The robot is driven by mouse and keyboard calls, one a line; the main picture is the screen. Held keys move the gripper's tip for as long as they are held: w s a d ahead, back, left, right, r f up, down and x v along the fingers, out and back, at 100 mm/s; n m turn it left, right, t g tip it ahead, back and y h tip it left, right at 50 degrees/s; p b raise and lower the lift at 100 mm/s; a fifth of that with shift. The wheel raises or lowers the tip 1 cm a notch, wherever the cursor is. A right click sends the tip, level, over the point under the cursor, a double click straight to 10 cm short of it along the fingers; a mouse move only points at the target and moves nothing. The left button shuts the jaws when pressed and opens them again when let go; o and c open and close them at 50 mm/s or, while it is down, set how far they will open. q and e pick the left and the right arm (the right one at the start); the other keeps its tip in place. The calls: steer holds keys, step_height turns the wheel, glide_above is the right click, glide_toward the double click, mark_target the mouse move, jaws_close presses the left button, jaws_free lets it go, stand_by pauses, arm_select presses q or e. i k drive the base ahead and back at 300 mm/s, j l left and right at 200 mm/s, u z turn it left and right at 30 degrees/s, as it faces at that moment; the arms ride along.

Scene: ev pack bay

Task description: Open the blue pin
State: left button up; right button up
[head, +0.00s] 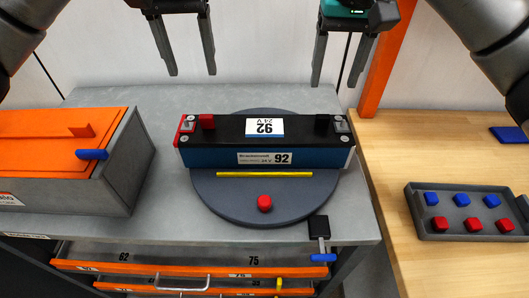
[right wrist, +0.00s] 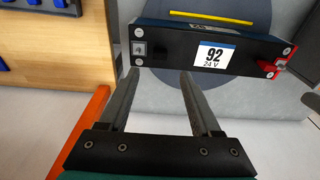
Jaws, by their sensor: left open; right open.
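A pin with a blue cross handle (head: 322,257) sticks out of a small black block (head: 318,226) at the front edge of the grey bench, just right of the round turntable (head: 215,203). My left gripper (head: 193,73) is open and empty, high behind the battery. My right gripper (head: 334,84) is open and empty behind the battery's right end, far from the front pin. The right wrist view shows its two fingers (right wrist: 158,74) apart with nothing between them.
A black and blue battery (head: 265,158) marked 92 sits on the turntable, with a yellow strip (head: 264,174) and red knob (head: 264,203) in front. The orange-lidded box (head: 55,142) stands left. Orange-edged drawers (head: 150,268) lie below. A tray (head: 447,236) of blue and red pieces is right.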

mark_target(322, 256)
steer(key=k, duration=1.5)
